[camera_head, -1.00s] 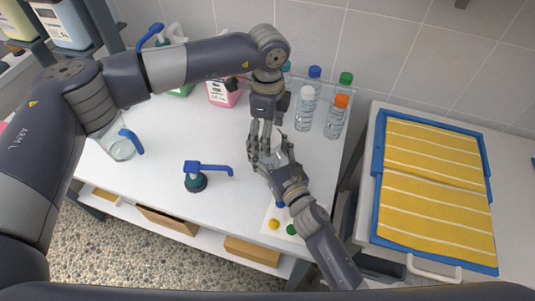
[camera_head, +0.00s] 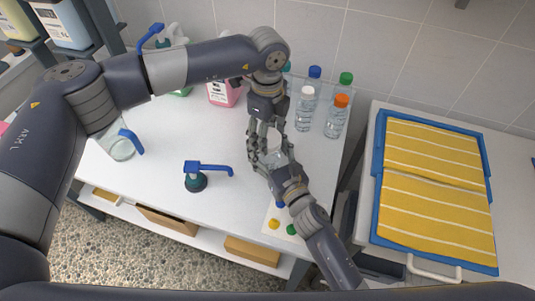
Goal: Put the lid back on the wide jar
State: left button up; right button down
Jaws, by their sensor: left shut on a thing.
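A clear, pale wide jar (camera_head: 276,158) stands near the table's right part, mostly hidden between my two grippers. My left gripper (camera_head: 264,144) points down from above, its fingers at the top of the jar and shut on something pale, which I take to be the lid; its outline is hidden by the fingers. My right gripper (camera_head: 264,164) reaches in from the lower right with its fingers at the jar's side. Whether it grips the jar cannot be told. Whether the lid touches the jar's rim cannot be told.
Several capped bottles (camera_head: 334,122) stand close at the back right. A pink bottle (camera_head: 222,95) is behind my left arm. A blue tray (camera_head: 378,160) with yellow towels is right.

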pick_arm(q)
jog(key=m, duration=0.6)
jog(key=shift+m, duration=0.4)
jog(key=m, duration=1.9)
jog(key=shift+f, duration=0.1)
jog(key=m, duration=0.6)
jog(key=shift+m, duration=0.4)
jog(key=m, duration=0.6)
jog(key=shift+m, duration=0.3)
jog(key=m, duration=1.1)
jog(key=shift+m, duration=0.4)
jog(key=o, duration=1.1)
jog(key=shift+o, duration=0.2)
